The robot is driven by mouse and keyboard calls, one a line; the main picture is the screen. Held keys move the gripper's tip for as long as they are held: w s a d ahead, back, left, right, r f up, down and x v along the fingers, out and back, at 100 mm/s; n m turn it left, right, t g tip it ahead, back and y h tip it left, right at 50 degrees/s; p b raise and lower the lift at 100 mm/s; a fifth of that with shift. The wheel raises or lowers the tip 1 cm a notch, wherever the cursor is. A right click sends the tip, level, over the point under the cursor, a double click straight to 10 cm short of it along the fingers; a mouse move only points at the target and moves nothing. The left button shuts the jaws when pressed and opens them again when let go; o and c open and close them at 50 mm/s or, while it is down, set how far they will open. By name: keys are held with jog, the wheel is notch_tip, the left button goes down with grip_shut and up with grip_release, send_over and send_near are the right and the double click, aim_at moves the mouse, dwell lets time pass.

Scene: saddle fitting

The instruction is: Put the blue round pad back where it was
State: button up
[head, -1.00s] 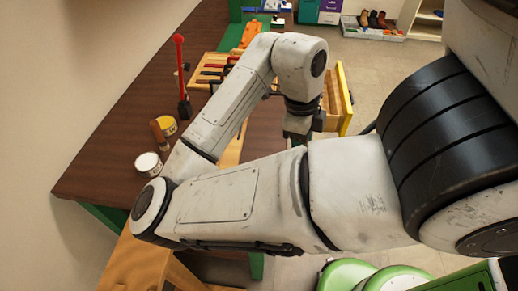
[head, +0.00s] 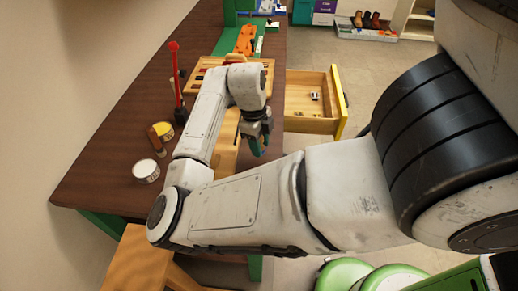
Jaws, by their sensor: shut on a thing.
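My gripper (head: 257,143) hangs beside the front edge of the brown workbench (head: 108,140), in the middle of the head view. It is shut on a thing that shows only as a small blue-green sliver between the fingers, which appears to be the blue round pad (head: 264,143). The gripper and my arm hide most of it. I cannot tell whether it touches anything below. No other blue round pad can be made out.
An open wooden drawer (head: 310,80) with a yellow front holds a small metallic item. A wooden block shows behind my gripper.

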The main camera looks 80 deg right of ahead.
jog(key=shift+w+d+f, duration=0.1)
jog(key=shift+w+f, duration=0.05)
jog(key=shift+f, duration=0.25)
jog(key=shift+f+p, duration=0.5)
jog(key=shift+f, duration=0.85)
jog(key=shift+f, duration=0.1)
jog(key=shift+f, duration=0.15)
jog(key=o, duration=0.9)
jog(key=shift+o, duration=0.2)
notch_tip(320, 180, up, 12)
jog(key=w+b, duration=0.1)
jog(key=shift+w+d+r+b, duration=0.2)
jog(key=shift+w+d+b, duration=0.05)
jog(key=shift+w+b, duration=0.15)
jog(key=shift+s, duration=0.1)
